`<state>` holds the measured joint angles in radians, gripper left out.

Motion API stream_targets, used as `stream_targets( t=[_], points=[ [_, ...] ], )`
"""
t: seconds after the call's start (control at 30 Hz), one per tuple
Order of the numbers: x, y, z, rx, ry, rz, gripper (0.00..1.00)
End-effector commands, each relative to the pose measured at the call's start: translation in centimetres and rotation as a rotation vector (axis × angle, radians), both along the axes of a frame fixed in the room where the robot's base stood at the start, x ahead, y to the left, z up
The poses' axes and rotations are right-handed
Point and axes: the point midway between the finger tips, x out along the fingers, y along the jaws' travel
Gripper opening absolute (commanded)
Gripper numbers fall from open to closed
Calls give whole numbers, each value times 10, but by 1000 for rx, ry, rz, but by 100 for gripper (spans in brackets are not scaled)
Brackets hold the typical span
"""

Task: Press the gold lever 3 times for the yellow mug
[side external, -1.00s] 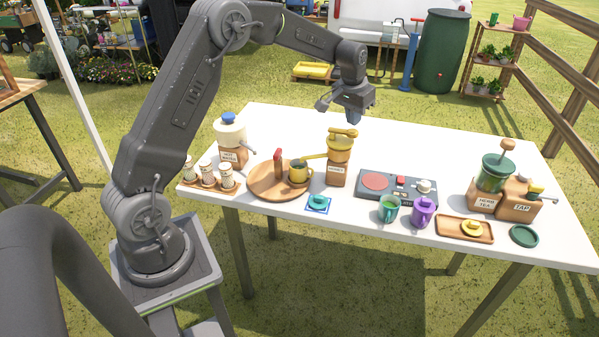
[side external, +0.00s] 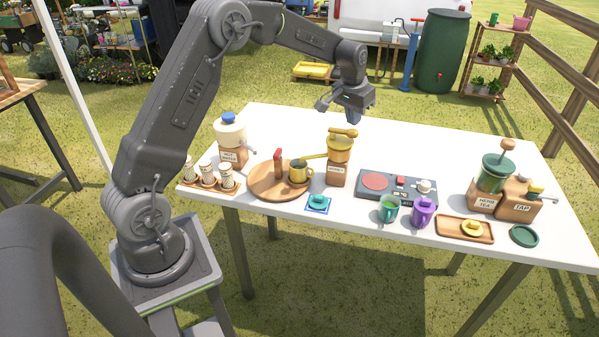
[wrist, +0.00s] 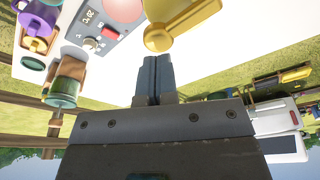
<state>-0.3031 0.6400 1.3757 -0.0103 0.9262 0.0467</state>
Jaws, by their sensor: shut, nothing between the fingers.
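The gold lever (side external: 343,132) sits on top of a gold pot on a wooden block with a label. Its rounded end (wrist: 158,38) shows in the wrist view, just beyond my fingertips. The yellow mug (side external: 299,172) stands upright on a round wooden board, below the end of the pot's gold spout (side external: 316,156). My gripper (side external: 354,118) is above and slightly behind the lever in the side view, apparently apart from it. In the wrist view its fingers (wrist: 155,62) are together with nothing between them.
A hotplate (side external: 396,187) is right of the pot, with a green mug (side external: 389,209) and purple mug (side external: 423,212) in front. A herb tea grinder (side external: 494,174) and tap (side external: 521,205) are at right.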

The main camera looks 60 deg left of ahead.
Motion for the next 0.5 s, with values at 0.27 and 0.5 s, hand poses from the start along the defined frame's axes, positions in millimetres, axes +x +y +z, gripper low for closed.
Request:
stream_targets(
  t=[0.27,0.5],
  points=[
    [0,0,14,1,-2,0,0],
    [0,0,37,1,-3,0,0]
  ],
)
